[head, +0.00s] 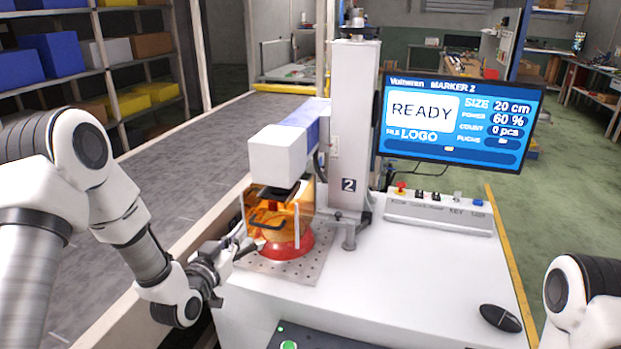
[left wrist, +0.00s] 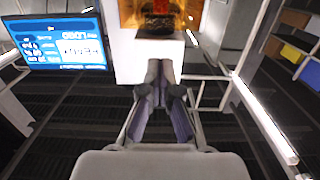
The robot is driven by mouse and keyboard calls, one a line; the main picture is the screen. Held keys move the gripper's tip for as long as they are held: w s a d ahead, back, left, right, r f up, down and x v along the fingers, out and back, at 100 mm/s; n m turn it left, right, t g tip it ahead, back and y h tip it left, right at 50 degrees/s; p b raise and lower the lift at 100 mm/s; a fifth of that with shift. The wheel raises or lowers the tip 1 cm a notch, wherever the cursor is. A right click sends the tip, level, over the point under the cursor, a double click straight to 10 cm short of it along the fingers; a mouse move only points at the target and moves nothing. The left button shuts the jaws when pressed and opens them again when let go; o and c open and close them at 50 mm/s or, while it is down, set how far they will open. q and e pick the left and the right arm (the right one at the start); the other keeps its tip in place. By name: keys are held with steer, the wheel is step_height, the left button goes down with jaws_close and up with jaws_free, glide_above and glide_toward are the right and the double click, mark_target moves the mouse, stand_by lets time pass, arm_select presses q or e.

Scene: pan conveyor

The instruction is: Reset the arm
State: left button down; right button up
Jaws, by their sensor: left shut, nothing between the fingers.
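My left gripper (head: 252,246) is at the left edge of the perforated plate (head: 308,268) of the marking machine, close to a red round pan (head: 287,252). Its fingers are together with nothing between them; they also show in the left wrist view (left wrist: 160,68). I cannot tell whether the fingertips touch the pan. The pan sits on the plate under the machine's white head (head: 278,155), partly behind an orange see-through shield (head: 308,215). My right gripper is out of view; only part of my right arm shows at the lower right.
A monitor (head: 455,120) reads READY and 0 pcs. A button panel (head: 438,212) and a black mouse (head: 500,318) are on the white table (head: 400,290). A grey conveyor (head: 195,150) runs along the left, with shelves of bins behind it.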

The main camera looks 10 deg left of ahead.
arm_select(q)
steer(key=s+d+f+g, duration=0.2)
steer(key=s+f, duration=0.2)
steer(key=f, duration=0.3)
steer(key=s+d+f+m+g, duration=0.1)
steer(key=s+d+f+g, duration=0.15)
steer(key=s+f, duration=0.4)
steer(key=s+d+f+g, duration=0.1)
steer(key=s+f+g, duration=0.2)
steer(key=f, duration=0.6)
steer(key=s+f+n+g, duration=0.1)
steer(key=s+f+g, duration=0.3)
steer(key=s, duration=0.7)
steer(key=s+f+n+g+y, duration=0.1)
steer(key=s+f+g, duration=0.3)
steer(key=s, duration=0.8)
steer(key=shift+g, duration=1.05)
steer(key=shift+w+f+y, duration=0.1)
steer(key=shift+y, duration=0.2)
